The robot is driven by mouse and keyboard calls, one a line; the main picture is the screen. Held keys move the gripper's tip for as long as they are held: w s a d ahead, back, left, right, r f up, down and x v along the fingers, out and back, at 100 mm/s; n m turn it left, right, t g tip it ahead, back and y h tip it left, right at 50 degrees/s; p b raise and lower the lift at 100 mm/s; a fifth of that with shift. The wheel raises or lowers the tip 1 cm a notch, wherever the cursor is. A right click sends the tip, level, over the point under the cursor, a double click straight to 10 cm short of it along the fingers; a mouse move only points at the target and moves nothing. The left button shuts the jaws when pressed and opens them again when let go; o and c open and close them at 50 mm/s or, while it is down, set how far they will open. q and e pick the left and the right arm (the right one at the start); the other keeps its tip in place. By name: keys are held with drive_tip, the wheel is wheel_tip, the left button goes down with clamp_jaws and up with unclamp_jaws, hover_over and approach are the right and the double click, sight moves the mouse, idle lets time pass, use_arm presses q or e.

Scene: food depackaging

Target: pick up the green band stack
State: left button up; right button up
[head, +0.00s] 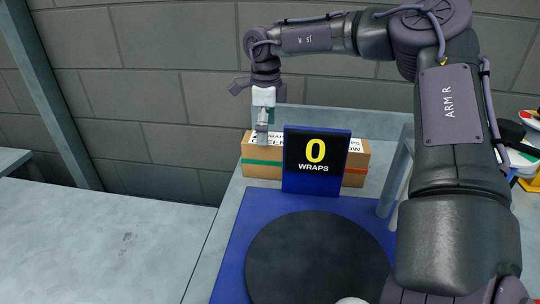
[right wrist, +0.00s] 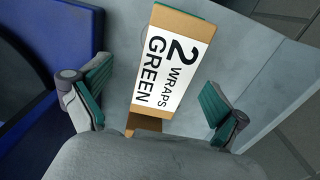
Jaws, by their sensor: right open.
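The green band stack (head: 262,163) is a brown cardboard block with a green stripe across its front, at the back of the bench, left of the sign. In the right wrist view its white top label (right wrist: 170,72) reads "2 WRAPS GREEN", and a green edge shows at its far end. My right gripper (head: 262,132) points down above the stack. In the right wrist view the open right gripper (right wrist: 155,95) has one green-padded finger on each side of the stack, with gaps on both sides. My left gripper is not in view.
A blue sign (head: 316,160) reading "0 WRAPS" stands in front of the stacks. A red-striped stack (head: 355,165) sits behind it to the right. A black round plate (head: 315,260) on a blue base (head: 236,270) lies in front. A grey table (head: 100,245) is clear at left.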

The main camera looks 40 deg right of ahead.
sight(270, 156)
wheel_tip(270, 156, down, 3)
drive_tip(key=shift+f, duration=0.1)
drive_tip(key=f+p, duration=0.1)
drive_tip(key=f, duration=0.1)
drive_tip(key=d+f+p, duration=0.1)
drive_tip(key=f, duration=0.1)
drive_tip(key=shift+s+d+f, duration=0.1)
drive_tip(key=shift+d+f, duration=0.05)
drive_tip(key=shift+f, duration=0.45)
drive_tip(key=shift+s, duration=0.1)
drive_tip(key=c, duration=1.4)
